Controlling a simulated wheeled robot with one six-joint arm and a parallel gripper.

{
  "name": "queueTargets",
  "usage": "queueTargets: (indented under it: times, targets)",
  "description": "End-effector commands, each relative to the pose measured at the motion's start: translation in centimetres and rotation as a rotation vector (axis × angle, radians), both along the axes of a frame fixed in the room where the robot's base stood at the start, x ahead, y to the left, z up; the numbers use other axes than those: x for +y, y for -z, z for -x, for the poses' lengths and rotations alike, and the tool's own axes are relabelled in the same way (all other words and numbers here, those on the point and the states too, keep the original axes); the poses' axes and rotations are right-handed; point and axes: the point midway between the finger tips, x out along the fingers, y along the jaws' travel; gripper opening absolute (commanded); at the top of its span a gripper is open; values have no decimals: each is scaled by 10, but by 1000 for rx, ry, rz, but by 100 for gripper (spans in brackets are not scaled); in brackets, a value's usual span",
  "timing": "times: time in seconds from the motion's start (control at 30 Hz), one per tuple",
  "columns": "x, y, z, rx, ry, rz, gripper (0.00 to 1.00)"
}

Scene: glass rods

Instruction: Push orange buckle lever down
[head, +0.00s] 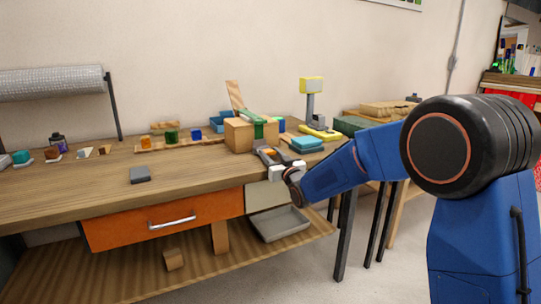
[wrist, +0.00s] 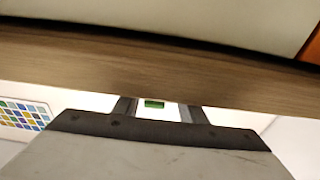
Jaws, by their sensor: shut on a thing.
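A wooden box (head: 238,136) stands near the bench's right end, with a green strap (head: 250,117) over its top and down its right side. The small orange buckle lever (head: 268,152) shows at my gripper's fingertips, low on the box's right side. My gripper (head: 265,153) reaches in from the right at the bench's front edge, shut on the lever; the fingers hide most of it. In the wrist view, the fingers (wrist: 155,107) stand apart with a small green piece (wrist: 154,103) seen between them. No orange lever can be made out there.
A board with coloured blocks (head: 171,136) and a grey block (head: 140,175) lie to the left. The bench edge (wrist: 160,70) crosses the wrist view. The front-left bench top is mostly clear.

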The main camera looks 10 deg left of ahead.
Motion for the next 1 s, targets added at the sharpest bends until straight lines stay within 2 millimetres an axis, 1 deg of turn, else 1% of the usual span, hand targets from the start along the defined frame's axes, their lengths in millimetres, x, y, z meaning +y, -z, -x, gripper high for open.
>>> queueTargets:
  times: [0.03, 0.07, 0.1, 0.13, 0.43, 0.57, 0.67, 1.0]
  targets:
    - [0, 0, 0, 0, 0, 0, 15]
    - [0, 0, 0, 0, 0, 0, 40]
    - [0, 0, 0, 0, 0, 0, 49]
    - [0, 0, 0, 0, 0, 0, 56]
    - [0, 0, 1, 0, 0, 1, 56]
    - [-4, 2, 6, 2, 0, 1, 56]
    - [-12, 3, 17, 1, 0, 2, 56]
    - [-49, 12, 72, 1, 0, 2, 56]
